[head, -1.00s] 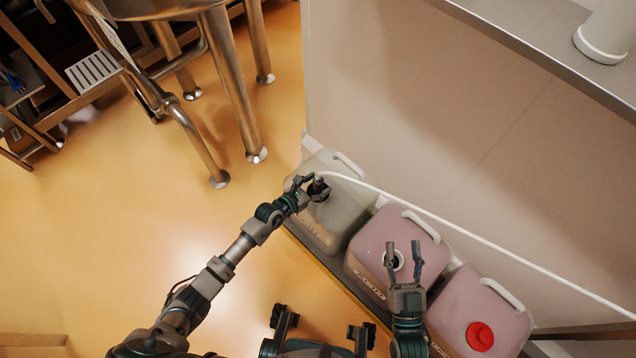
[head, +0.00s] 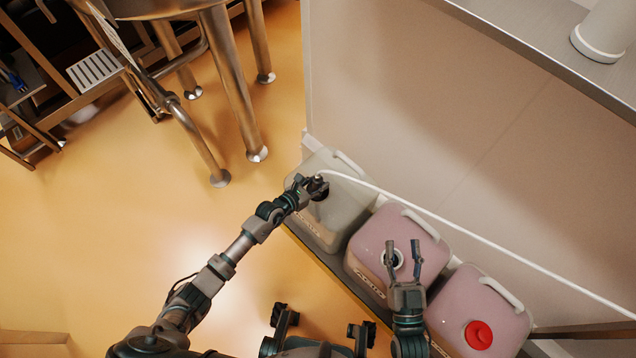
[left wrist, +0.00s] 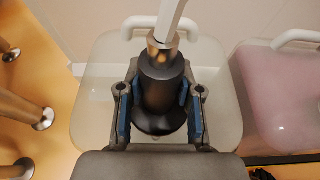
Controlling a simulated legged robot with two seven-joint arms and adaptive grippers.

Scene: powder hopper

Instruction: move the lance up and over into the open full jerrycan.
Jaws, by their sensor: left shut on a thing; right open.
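The lance (left wrist: 162,85) shows in the left wrist view as a dark cylinder with a brass collar and a pale hose. My left gripper (head: 314,187) is shut on it, with blue finger pads on either side (left wrist: 160,110). It is over the pale, whitish jerrycan (head: 338,222), at its mouth; the lance's lower end is hidden. The open full jerrycan (head: 420,245) is pink, with an uncapped round mouth, and stands in the middle. My right gripper (head: 403,252) is open and empty, its fingers in front of that jerrycan in the head view.
A second pink jerrycan with a red cap (head: 479,335) stands at the right of the row. The white hose (head: 470,235) runs along the pale wall (head: 420,110) behind the cans. Metal legs (head: 235,95) stand at upper left. The orange floor (head: 130,220) at left is clear.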

